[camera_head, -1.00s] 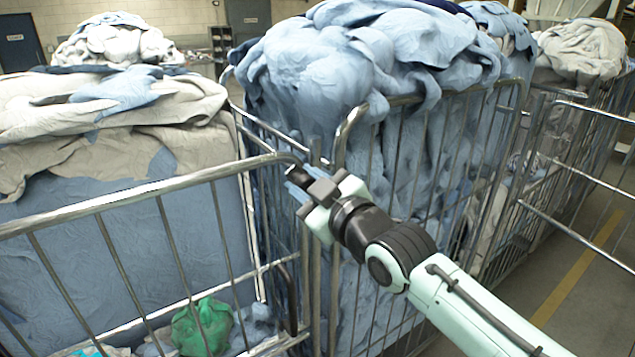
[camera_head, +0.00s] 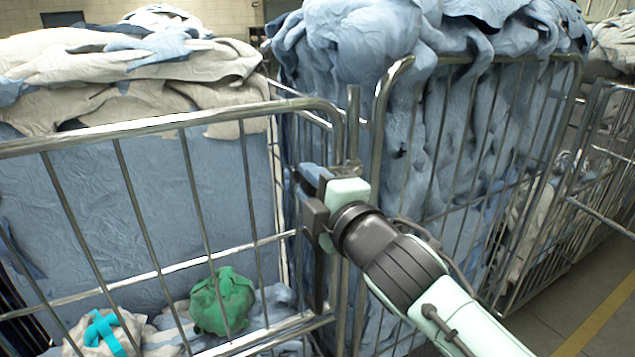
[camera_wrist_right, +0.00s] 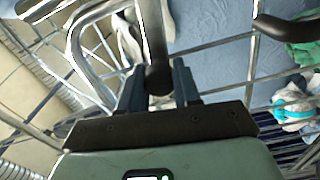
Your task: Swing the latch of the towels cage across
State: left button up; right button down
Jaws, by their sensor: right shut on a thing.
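My right gripper (camera_head: 314,193) is at the post where the front-left cage gate meets the blue-filled cage, below the gate's rounded top corner. In the wrist view its two fingers (camera_wrist_right: 159,78) are shut on a dark-ended bar, which looks like the latch (camera_wrist_right: 154,38). In the head view the gripper mostly hides the latch. The front-left cage gate (camera_head: 170,122) is a grey bar frame. Behind it are stacked blue and beige cloths (camera_head: 100,190). I cannot tell from the pictures which cage is the towels cage. My left gripper is not in view.
The neighbouring cage (camera_head: 385,90), heaped with blue cloth, stands close on the right. A green bundle (camera_head: 222,300) and a beige bundle with a turquoise tie (camera_head: 105,333) lie low behind the left gate. Free floor with a yellow line (camera_head: 600,320) shows at lower right.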

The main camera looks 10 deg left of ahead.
jog(key=shift+s+a+f+n+b, duration=0.15)
jog(key=shift+f+n+b, duration=0.1)
jog(key=shift+f+n, duration=0.2)
jog(key=shift+s+a+f+n+b, duration=0.1)
jog(key=shift+a+f+n+b, duration=0.1)
jog(key=shift+f+n, duration=0.2)
jog(key=shift+f, duration=0.1)
jog(key=c, duration=0.8)
grip_release()
jog(key=shift+d, duration=0.1)
jog(key=shift+s+d, duration=0.1)
jog(key=shift+d, duration=0.05)
jog(key=v, duration=1.3)
